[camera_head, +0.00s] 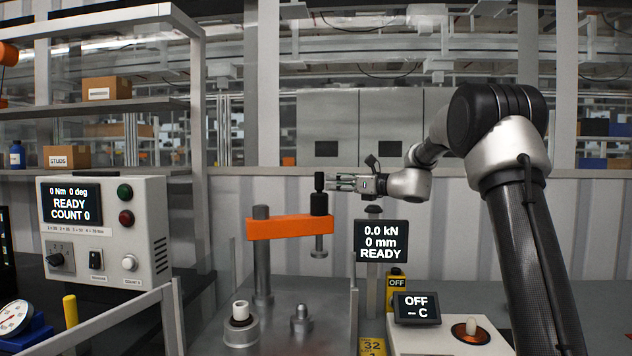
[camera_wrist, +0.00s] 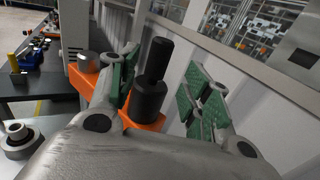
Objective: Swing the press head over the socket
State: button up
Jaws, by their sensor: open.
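The press head is an orange swing arm (camera_head: 290,227) on a grey post (camera_head: 262,262), with a steel ram (camera_head: 319,248) hanging under its right end. A black handle (camera_head: 319,197) stands upright on that end. My gripper (camera_head: 333,183) is open at the handle's right side. In the wrist view the black handle (camera_wrist: 150,95) shows between the green-padded fingers of my gripper (camera_wrist: 160,80), with gaps on both sides.
A steel stud (camera_head: 301,320) stands right of the socket. A READY display (camera_head: 381,241) is close below my gripper. A heater unit reading OFF (camera_head: 415,307) is at front right, a control box (camera_head: 105,232) at left. Clear guard panels (camera_head: 170,310) stand in front.

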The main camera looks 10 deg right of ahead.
aim_at(323, 180)
jog(key=x, duration=0.7)
jog(key=shift+w+a, duration=0.15)
jog(key=shift+a, duration=0.05)
jog(key=shift+c, duration=0.5)
grip_shut()
